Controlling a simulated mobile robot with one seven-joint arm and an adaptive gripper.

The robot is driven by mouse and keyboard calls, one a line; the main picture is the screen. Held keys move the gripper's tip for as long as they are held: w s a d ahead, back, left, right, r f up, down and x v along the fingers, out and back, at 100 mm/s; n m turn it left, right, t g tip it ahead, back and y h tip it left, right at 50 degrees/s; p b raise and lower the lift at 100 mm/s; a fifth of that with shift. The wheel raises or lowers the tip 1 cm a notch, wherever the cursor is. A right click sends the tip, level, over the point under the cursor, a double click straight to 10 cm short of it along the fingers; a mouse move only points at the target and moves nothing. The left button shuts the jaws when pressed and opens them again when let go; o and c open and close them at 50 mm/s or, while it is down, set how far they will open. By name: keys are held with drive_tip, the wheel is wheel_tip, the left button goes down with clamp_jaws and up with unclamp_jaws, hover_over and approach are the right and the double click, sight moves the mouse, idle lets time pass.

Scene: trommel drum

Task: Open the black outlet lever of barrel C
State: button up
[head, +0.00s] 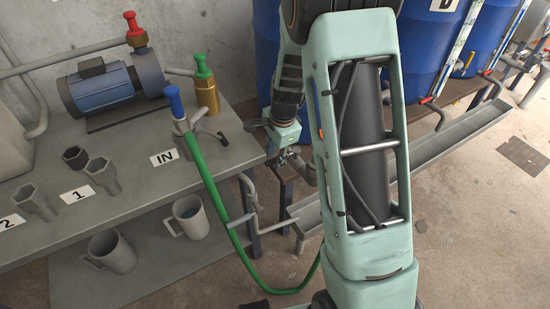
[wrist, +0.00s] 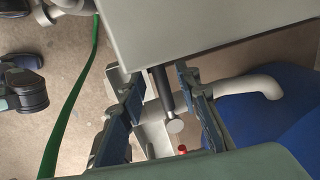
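A blue barrel (head: 266,45) stands behind my arm in the head view; its label is hidden, so I cannot read whether it is C. In the wrist view a blue barrel (wrist: 265,125) fills the lower right, with a pale curved pipe (wrist: 250,84) beside it. A dark rod (wrist: 160,82), possibly the black lever, lies between my fingers and points toward a pale round end (wrist: 175,125). My gripper (wrist: 166,112) is open, its two fingers on either side of the rod with gaps visible. In the head view my gripper (head: 284,150) is low beside the barrel, partly hidden by my arm.
A grey bench (head: 130,160) at left carries a pump (head: 100,92), a valve with a green top (head: 203,75) and cups. A green hose (head: 215,205) hangs off it. A metal trough (head: 450,135) runs right below more barrels. A red tip (wrist: 182,149) shows past my fingers.

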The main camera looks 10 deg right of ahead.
drive_tip(key=shift+f, duration=0.1)
drive_tip(key=shift+c, duration=0.5)
clamp_jaws()
